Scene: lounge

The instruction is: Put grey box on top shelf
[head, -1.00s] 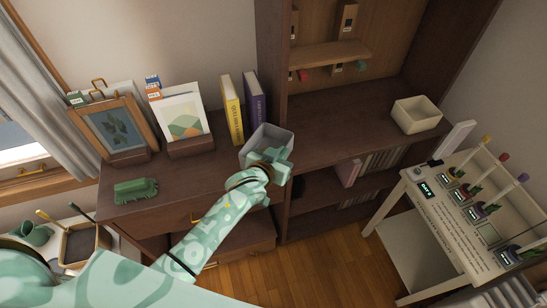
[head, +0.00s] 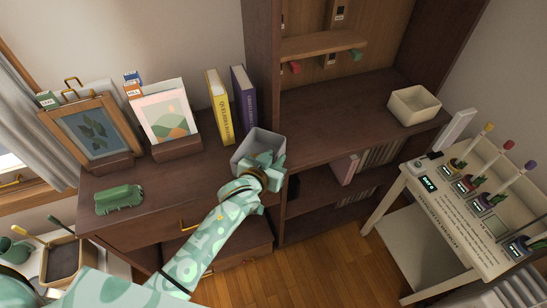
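The grey box (head: 262,137) is open-topped and sits on the dark cabinet top, just right of the books and beside the bookcase. My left gripper (head: 267,162) is at the box's near side, its fingers overlapping the near wall and hiding part of it. I cannot tell whether the fingers grip the wall or only stand in front of it. The tall bookcase (head: 262,60) has a small light-wood shelf (head: 318,46) high up and a wide dark shelf (head: 340,118) below it. My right gripper is not in view.
A yellow book (head: 219,106) and purple book (head: 244,98) stand left of the box. Framed pictures (head: 90,132) and a green toy vehicle (head: 119,199) share the cabinet top. A cream box (head: 414,105) sits right on the dark shelf; its left part is clear. A white stand (head: 455,215) is at right.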

